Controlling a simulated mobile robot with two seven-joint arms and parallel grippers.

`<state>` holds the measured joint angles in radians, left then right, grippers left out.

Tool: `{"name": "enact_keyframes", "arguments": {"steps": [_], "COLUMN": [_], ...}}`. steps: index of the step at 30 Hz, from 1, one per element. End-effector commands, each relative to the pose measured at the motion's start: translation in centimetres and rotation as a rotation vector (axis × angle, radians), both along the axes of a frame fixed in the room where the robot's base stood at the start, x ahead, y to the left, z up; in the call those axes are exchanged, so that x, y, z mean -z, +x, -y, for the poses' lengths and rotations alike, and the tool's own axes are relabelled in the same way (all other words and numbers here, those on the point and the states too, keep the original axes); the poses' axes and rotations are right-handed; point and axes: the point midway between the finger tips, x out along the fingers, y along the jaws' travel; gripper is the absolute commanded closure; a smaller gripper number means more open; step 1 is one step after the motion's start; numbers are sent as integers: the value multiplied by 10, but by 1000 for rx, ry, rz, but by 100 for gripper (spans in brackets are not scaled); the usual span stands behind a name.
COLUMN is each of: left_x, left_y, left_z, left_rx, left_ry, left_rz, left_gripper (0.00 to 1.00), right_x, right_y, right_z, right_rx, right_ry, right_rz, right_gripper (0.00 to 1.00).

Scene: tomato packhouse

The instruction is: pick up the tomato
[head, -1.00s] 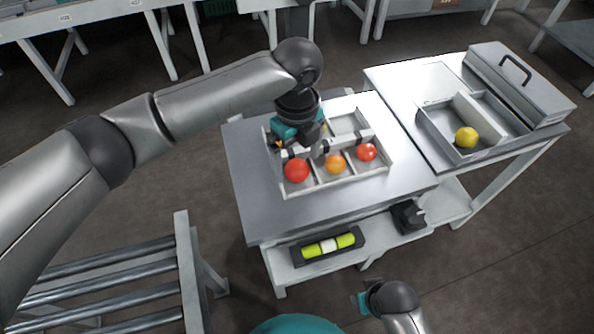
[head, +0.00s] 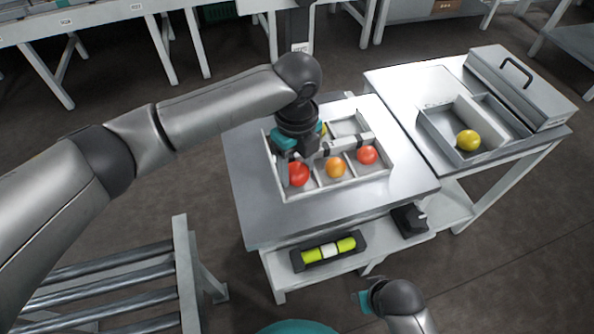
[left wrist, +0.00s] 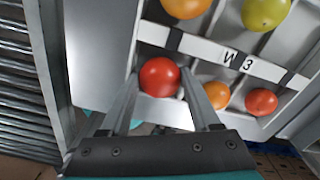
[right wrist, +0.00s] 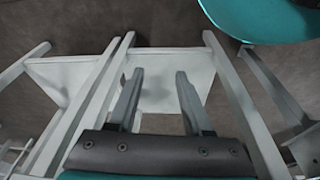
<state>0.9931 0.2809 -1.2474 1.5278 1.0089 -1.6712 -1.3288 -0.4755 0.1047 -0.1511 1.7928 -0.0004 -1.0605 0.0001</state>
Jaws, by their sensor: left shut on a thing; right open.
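A compartment tray (head: 286,197) on the grey table holds tomatoes. My left gripper (head: 297,166) reaches down over the tray's near left compartment and is shut on a red tomato (head: 298,175). In the left wrist view this red tomato (left wrist: 159,76) sits between the two fingertips; I cannot tell whether it is clear of the tray floor. Beside it are an orange tomato (head: 336,167) and another red one (head: 367,155). An orange (left wrist: 186,5) and a yellow-green tomato (left wrist: 265,10) lie beyond the bar marked W 3. My right gripper (right wrist: 158,76) is open and empty, low and away from the table.
A second table at right carries an open box (head: 438,139) with a yellow tomato (head: 468,140) and a closed case with a black handle (head: 515,70). A black holder with yellow-green rolls (head: 328,250) is on the lower shelf. A roller conveyor (head: 100,285) stands at lower left.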

Motion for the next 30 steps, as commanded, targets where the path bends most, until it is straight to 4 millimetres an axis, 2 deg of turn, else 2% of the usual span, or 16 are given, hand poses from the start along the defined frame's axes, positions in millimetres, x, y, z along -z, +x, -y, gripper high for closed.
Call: {"name": "enact_keyframes", "arguments": {"steps": [1, 4, 17, 23, 30], "left_x": [0, 0, -7, -26, -60], "left_y": [0, 0, 0, 1, 1], "left_z": [0, 0, 0, 0, 0], "left_rx": [0, 0, 0, -1, 0], "left_ry": [0, 0, -1, -2, -1], "left_rz": [0, 0, 1, 1, 2], "left_gripper": [54, 64, 64, 64, 64], "right_x": [0, 0, -1, 17, 44], "right_y": [0, 0, -1, -11, -24], "right_z": [0, 0, 0, 4, 14], "right_rx": [0, 0, 0, -1, -4], "right_ry": [0, 0, 1, -7, -20], "right_rz": [0, 0, 1, -27, -38], "right_gripper": [50, 50, 50, 50, 50]}}
